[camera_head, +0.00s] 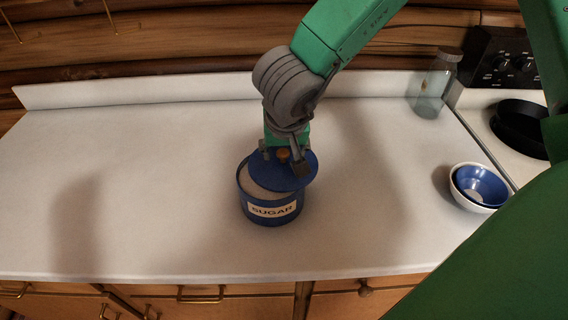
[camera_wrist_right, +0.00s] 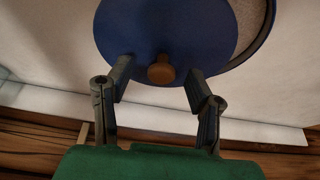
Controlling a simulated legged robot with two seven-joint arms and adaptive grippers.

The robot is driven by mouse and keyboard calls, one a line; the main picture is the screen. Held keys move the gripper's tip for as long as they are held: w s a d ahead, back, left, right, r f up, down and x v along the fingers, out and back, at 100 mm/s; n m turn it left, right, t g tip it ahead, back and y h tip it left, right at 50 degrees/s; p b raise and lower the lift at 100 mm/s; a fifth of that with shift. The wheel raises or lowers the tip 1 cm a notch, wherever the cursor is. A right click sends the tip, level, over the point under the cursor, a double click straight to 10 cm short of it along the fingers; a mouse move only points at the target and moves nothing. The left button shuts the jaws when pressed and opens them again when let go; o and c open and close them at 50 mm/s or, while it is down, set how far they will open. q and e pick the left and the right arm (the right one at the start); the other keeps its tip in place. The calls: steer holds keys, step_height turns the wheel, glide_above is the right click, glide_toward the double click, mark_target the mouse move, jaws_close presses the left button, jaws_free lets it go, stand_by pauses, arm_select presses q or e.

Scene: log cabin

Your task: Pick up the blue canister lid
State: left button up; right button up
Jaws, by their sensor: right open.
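The blue canister (camera_head: 270,208) with a SUGAR label stands upright on the white counter. Its blue lid (camera_head: 294,178) rests off-centre, shifted to the right, leaving the canister's opening partly uncovered at the left. The lid has a round wooden knob (camera_head: 283,154). My right gripper (camera_head: 283,163) is over the lid, its fingers on either side of the knob. In the right wrist view the lid (camera_wrist_right: 170,35) and knob (camera_wrist_right: 160,73) show between the open fingers (camera_wrist_right: 158,75), with gaps on both sides. My left gripper is not in view.
A white bowl with a blue inside (camera_head: 480,186) sits at the right of the counter (camera_head: 130,190). A glass jar (camera_head: 434,85) stands at the back right, near the stove with a black pan (camera_head: 520,128). The counter's left side is clear.

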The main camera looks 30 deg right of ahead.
steer(key=shift+w+f, duration=0.5)
steer(key=shift+f, duration=0.35)
steer(key=shift+s+r, duration=0.1)
steer(key=shift+s, duration=0.05)
steer(key=c, duration=0.3)
steer(key=shift+d, duration=0.15)
steer(key=c, duration=0.8)
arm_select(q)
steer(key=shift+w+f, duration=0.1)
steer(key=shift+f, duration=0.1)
arm_select(e)
steer(key=shift+d, duration=0.15)
